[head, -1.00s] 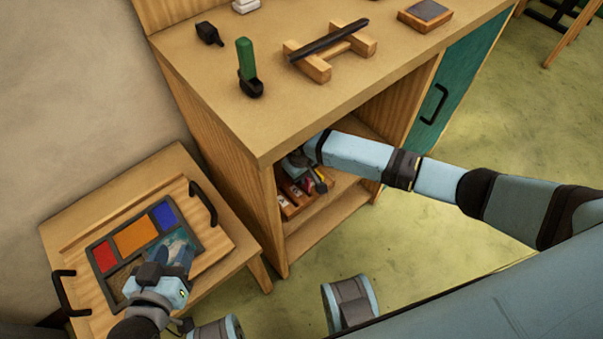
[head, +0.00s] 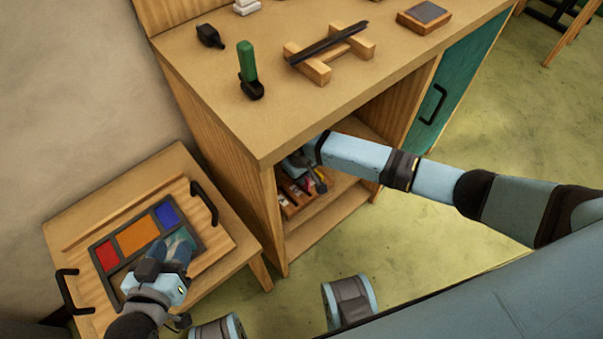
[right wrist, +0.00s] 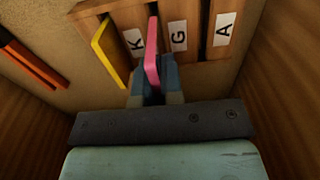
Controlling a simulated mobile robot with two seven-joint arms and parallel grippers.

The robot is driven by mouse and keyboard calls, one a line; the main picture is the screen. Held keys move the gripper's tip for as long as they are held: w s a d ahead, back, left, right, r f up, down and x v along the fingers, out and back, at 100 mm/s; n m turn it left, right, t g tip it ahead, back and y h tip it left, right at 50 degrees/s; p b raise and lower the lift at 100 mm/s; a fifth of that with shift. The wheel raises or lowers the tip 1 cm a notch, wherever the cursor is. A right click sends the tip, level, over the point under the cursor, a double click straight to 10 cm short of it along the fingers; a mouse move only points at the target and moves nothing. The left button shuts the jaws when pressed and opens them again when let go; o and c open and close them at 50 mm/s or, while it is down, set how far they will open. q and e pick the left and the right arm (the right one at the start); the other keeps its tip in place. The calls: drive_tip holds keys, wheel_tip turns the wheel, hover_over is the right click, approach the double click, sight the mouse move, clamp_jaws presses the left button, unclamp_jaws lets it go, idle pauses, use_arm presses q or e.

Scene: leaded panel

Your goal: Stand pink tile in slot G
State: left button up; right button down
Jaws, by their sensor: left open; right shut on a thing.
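The pink tile (right wrist: 152,50) stands on edge between the fingers of my right gripper (right wrist: 154,88), which is shut on it. It is at the wooden rack (right wrist: 90,22), between the K label (right wrist: 134,41) and the G label (right wrist: 178,37), in line with the slot left of G. I cannot tell how deep its lower edge sits. In the head view my right gripper (head: 312,180) is inside the cabinet, partly hidden by my arm. My left gripper (head: 180,246) is open over the leaded panel (head: 109,281) on the side table.
A yellow tile (right wrist: 109,50) stands left of the K label. The A label (right wrist: 224,30) is to the right, with an empty slot beside it. An orange-red piece (right wrist: 30,62) lies further left. Cabinet walls (right wrist: 285,100) close in on both sides.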

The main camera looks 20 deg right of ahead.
use_arm(q)
drive_tip(key=shift+s+d+r, duration=0.1)
drive_tip(key=shift+r, duration=0.1)
drive_tip(key=shift+w+r, duration=0.25)
drive_tip(key=shift+r+p, duration=0.35)
drive_tip(key=shift+p, duration=0.05)
use_arm(e)
drive_tip(key=shift+r, duration=0.1)
use_arm(q)
drive_tip(key=shift+r, duration=0.15)
drive_tip(key=shift+s+f, duration=0.2)
drive_tip(key=shift+s, duration=0.1)
drive_tip(key=shift+w, duration=0.4)
use_arm(e)
drive_tip(key=shift+f, duration=0.7)
use_arm(q)
drive_tip(key=shift+s+f, duration=0.1)
drive_tip(key=shift+f, duration=0.05)
use_arm(e)
drive_tip(key=shift+f, duration=0.3)
use_arm(q)
drive_tip(key=shift+s+f, duration=0.1)
drive_tip(key=shift+f, duration=0.05)
use_arm(e)
drive_tip(key=shift+f, duration=0.2)
